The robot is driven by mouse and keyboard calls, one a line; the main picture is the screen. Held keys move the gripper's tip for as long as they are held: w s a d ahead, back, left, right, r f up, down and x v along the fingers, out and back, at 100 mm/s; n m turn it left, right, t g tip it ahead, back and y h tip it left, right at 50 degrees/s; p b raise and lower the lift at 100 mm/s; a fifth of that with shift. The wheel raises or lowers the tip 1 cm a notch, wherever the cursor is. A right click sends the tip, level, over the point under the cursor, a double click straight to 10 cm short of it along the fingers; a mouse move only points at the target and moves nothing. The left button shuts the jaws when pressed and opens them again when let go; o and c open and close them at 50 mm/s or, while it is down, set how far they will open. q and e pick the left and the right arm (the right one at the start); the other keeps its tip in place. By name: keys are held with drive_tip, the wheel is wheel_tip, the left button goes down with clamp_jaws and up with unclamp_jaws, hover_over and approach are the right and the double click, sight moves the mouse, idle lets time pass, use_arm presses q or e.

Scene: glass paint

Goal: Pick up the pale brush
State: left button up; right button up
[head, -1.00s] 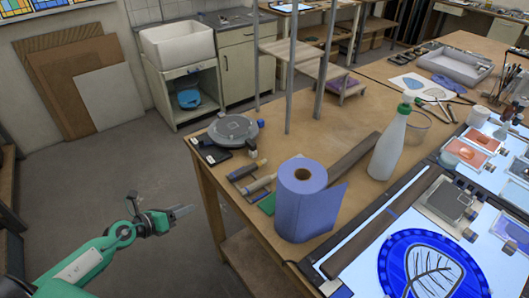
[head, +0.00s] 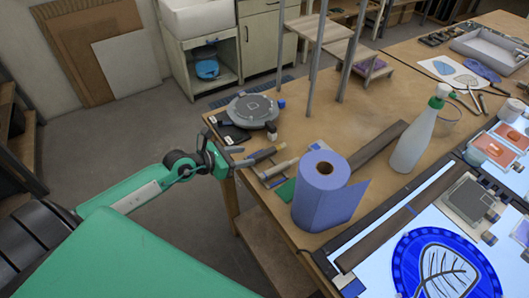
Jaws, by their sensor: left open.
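What looks like the pale brush (head: 279,169) lies near the left edge of the wooden table, left of the blue paper roll. A darker-handled tool (head: 263,153) lies just beyond it. My left gripper (head: 240,157) is open and empty at the table's left edge. Its fingers point right, toward the two handles, just left of their ends. I cannot tell how high above the table the fingers are. My right gripper is not in view.
The blue paper roll (head: 322,193) stands right of the brush, with a green piece (head: 286,191) beside it. A grey round turntable (head: 252,110) sits behind. A spray bottle (head: 415,138) and a lit panel with blue glass (head: 441,266) are farther right.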

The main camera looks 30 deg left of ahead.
sight(262, 153)
use_arm(q)
drive_tip(key=shift+x, duration=1.2)
drive_tip(key=shift+w+d+p, duration=0.1)
drive_tip(key=shift+w+p, duration=0.15)
drive_tip(key=shift+p, duration=0.2)
drive_tip(key=p+x, duration=0.1)
drive_tip(key=x, duration=0.3)
drive_tip(key=shift+f, duration=0.1)
drive_tip(key=shift+w+f+p, duration=0.2)
drive_tip(key=shift+p, duration=0.1)
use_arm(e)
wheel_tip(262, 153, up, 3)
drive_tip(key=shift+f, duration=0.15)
use_arm(q)
clamp_jaws()
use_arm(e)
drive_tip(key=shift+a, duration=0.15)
